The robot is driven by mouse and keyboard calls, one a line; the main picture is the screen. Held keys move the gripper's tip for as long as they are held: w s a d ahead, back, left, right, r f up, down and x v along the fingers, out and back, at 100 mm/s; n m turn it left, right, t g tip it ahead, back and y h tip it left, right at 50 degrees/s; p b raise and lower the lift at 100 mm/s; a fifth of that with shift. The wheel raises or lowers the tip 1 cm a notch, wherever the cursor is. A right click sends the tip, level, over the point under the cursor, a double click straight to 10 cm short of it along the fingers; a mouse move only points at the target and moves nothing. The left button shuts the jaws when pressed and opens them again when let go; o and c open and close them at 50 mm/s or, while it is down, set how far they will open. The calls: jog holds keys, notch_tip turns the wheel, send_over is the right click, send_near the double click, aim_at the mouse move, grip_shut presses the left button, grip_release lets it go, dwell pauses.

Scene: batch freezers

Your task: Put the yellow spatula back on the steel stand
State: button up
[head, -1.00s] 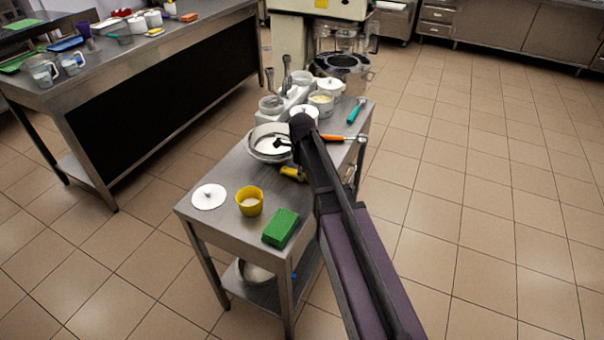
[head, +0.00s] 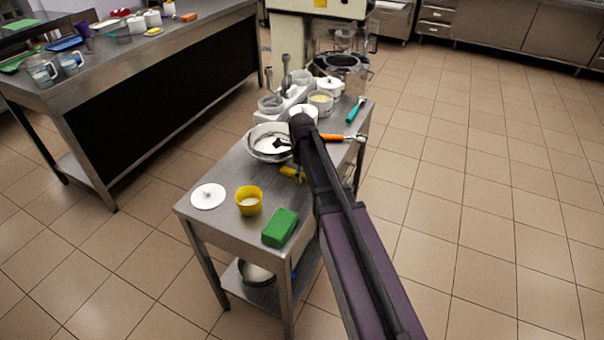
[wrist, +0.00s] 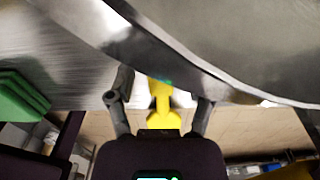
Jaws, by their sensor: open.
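The yellow spatula (wrist: 160,95) shows in the wrist view between the two fingers of my gripper (wrist: 161,103). The fingers are open, with a gap on each side of it. In the head view a short yellow piece of the spatula (head: 292,174) shows on the steel table beside the metal bowl (head: 257,146), partly hidden by my arm. The bowl's rim (wrist: 190,65) curves close above the fingers in the wrist view. A pale stand (head: 294,97) with grey tools upright is behind the bowl; I cannot tell whether it is the steel stand.
The steel table (head: 228,226) also carries a green block (head: 280,228), a yellow cup (head: 249,201) and a white lid (head: 208,196). An orange-handled tool (head: 338,137) and a teal-handled tool (head: 355,110) lie near its right edge. White pots crowd the far end.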

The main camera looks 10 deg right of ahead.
aim_at(304, 177)
jog(key=shift+r, duration=0.2)
notch_tip(304, 177, up, 12)
jog(key=p, duration=1.2)
jog(key=shift+w+a, duration=0.1)
dwell(0.6)
jog(key=s+d+n, duration=0.2)
jog(key=s+n, duration=1.7)
jog(key=n, duration=0.6)
jog(key=shift+s+d, duration=0.2)
jog(key=shift+d, duration=0.1)
